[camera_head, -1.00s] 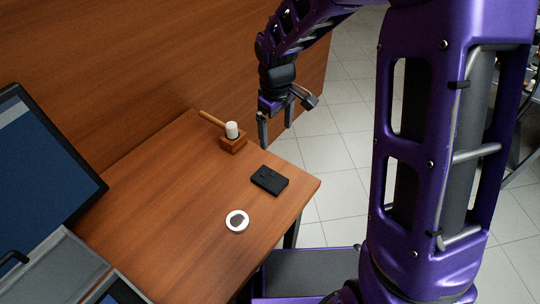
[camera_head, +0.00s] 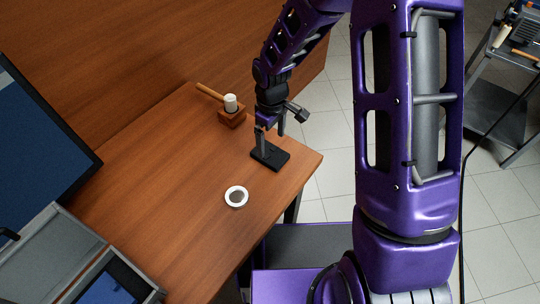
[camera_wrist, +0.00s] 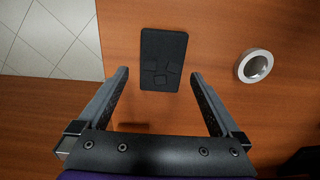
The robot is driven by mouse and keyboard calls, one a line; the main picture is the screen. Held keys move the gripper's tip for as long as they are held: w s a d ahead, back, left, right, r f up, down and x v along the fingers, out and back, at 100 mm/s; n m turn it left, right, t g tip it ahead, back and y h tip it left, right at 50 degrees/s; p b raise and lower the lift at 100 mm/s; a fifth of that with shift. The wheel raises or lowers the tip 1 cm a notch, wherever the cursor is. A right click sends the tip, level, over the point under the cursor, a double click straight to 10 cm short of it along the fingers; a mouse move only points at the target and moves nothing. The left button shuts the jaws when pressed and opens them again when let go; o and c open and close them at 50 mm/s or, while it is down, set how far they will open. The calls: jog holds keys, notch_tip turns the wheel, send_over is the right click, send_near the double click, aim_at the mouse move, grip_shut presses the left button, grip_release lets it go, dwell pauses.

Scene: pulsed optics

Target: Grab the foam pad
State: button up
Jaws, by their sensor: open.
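The foam pad (camera_head: 272,157) is a thin black rectangle lying flat near the right edge of the wooden table. In the wrist view the pad (camera_wrist: 163,58) shows small raised or cut squares on its surface. My gripper (camera_head: 270,135) is over the table at the pad, pointing down. In the wrist view my gripper (camera_wrist: 160,72) has its two fingers spread wide, one to each side of the pad's near end, with nothing between them. The pad lies beyond the fingertips in that view, and I cannot tell the exact height gap.
A white ring-shaped item (camera_head: 236,197) lies on the table, also in the wrist view (camera_wrist: 254,66). A wooden block (camera_head: 232,118) with a white-headed mallet stands farther back. A monitor (camera_head: 40,140) is at left. The table's right edge is close to the pad.

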aim_at(270, 153)
jog(key=f+b, duration=0.1)
jog(key=f, duration=0.4)
jog(key=shift+a, duration=0.2)
jog(key=c, duration=1.1)
